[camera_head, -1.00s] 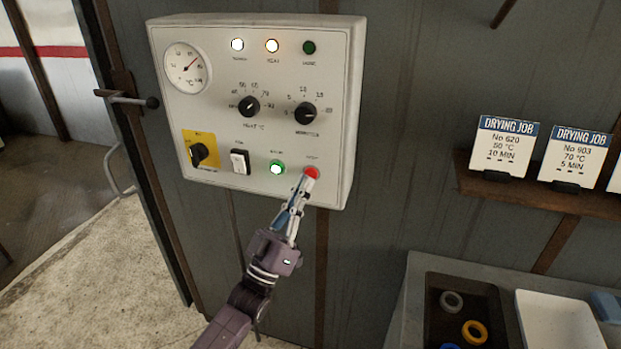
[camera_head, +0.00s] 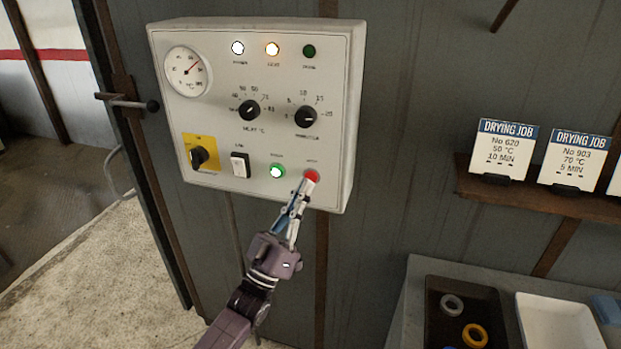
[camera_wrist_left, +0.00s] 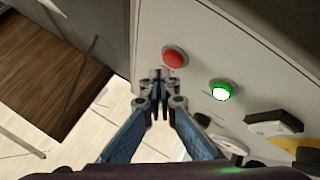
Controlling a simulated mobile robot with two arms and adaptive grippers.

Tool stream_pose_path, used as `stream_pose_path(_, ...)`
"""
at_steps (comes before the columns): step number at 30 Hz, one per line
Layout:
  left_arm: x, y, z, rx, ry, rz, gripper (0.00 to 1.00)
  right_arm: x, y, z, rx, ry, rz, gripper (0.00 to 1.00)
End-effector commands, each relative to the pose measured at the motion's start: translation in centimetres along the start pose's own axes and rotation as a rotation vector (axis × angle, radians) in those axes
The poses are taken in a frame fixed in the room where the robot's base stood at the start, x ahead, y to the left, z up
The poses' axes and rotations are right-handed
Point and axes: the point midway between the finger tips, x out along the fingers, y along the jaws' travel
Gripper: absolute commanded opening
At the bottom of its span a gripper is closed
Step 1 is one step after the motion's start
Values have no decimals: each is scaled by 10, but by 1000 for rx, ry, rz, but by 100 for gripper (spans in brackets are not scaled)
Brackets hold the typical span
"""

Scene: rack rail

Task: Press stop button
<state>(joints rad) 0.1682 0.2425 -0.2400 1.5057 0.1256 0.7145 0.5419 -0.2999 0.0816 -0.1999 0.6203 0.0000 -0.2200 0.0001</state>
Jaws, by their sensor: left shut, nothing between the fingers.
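The red stop button (camera_head: 312,176) sits at the lower right of the pale control panel (camera_head: 215,125). It also shows in the left wrist view (camera_wrist_left: 175,57), just beyond my fingertips. My left gripper (camera_head: 303,190) is shut and empty, its tips just below the red button in the head view. In the left wrist view the closed fingertips (camera_wrist_left: 158,76) lie beside the button's lower left edge; I cannot tell whether they touch the panel. The green start button (camera_head: 277,171) is lit, left of the red one. My right gripper is not in view.
The panel has a dial gauge (camera_head: 187,70), two black knobs, a white rocker switch (camera_head: 240,165) and a yellow-backed rotary switch (camera_head: 199,157). White and amber lamps are lit on top. Drying job cards (camera_head: 503,148) stand on a shelf at right, above a dark tray (camera_head: 433,305).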

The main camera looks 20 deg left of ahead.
Motion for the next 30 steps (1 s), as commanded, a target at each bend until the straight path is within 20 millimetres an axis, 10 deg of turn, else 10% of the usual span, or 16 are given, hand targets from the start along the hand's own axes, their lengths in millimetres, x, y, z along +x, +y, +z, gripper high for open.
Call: stream_pose_path(30, 6, -5, 5, 0, 0, 0, 0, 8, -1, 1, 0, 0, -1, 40)
